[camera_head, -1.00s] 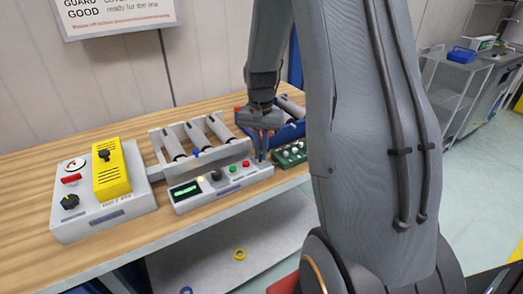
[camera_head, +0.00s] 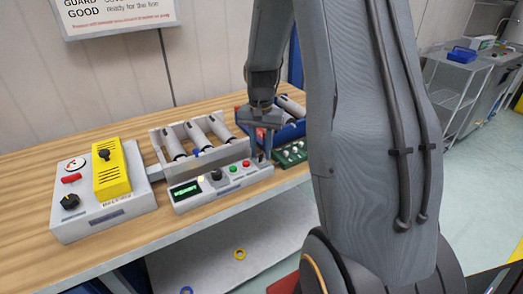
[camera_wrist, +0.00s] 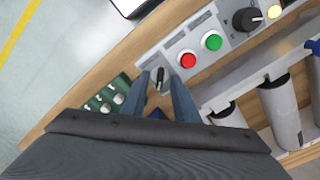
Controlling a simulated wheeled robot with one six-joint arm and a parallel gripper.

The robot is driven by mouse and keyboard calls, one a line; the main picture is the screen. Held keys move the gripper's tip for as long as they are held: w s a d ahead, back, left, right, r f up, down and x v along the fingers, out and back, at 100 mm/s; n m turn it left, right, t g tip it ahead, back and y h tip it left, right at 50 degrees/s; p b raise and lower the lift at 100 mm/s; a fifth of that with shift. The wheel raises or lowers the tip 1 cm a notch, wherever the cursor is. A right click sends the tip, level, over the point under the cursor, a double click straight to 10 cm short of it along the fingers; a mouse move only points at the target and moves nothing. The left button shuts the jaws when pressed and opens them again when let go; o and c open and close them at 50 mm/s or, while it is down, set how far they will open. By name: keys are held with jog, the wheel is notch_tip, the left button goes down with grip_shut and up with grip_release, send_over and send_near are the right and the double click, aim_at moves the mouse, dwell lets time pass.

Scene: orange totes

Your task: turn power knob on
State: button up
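A light grey control panel (camera_head: 222,188) sits near the table's front edge, with a green display, a black dial (camera_wrist: 246,19), a green button (camera_wrist: 212,42) and a red button (camera_wrist: 188,60). A small black knob (camera_wrist: 160,77) is at the panel's end, beyond the red button. Any label naming the power knob is too small to read. My gripper (camera_head: 261,152) points down over that end. In the wrist view its open fingers (camera_wrist: 160,84) stand on either side of the small black knob, with visible gaps. Contact cannot be made out.
A grey rack of rollers (camera_head: 196,137) stands behind the panel. A green block (camera_head: 291,155) and a blue bin (camera_head: 290,127) are to the right. A grey box (camera_head: 100,212) with a yellow unit (camera_head: 111,172) is left. Free tabletop lies at far left.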

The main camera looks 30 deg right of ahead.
aim_at(261, 155)
notch_tip(261, 155, up, 8)
jog(key=shift+f+b, duration=0.2)
jog(key=shift+b, duration=0.7)
jog(key=shift+a, duration=0.1)
jog(key=s+a+f+n+t, duration=0.1)
jog(key=s+a+f+n, duration=0.3)
jog(key=s+a+n, duration=0.4)
jog(key=s+a, duration=0.6)
jog(key=s, duration=0.1)
jog(key=shift+s+a+n, duration=0.3)
jog(key=shift+a+n, duration=0.05)
jog(key=shift+n, duration=0.05)
jog(key=shift+d+f, duration=0.1)
